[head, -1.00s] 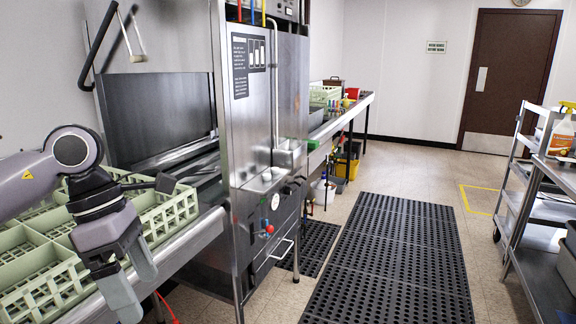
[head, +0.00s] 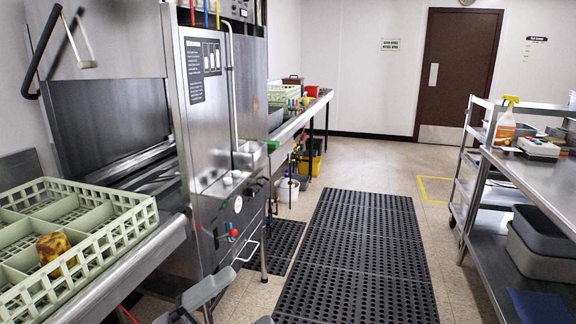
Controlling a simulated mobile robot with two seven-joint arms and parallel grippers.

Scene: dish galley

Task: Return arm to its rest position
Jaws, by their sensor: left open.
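My left gripper (head: 205,292) is low at the bottom edge of the head view, in front of the dish machine and to the right of the rack counter. Only part of it shows, with its grey fingers apart and nothing seen between them; the rest of the arm is cut off by the frame. My right gripper is not in view.
A pale green dish rack (head: 130,238) stands on the steel counter at left, with a brown and yellow item (head: 53,247) in it. The steel dish machine (head: 200,130) is beside it.

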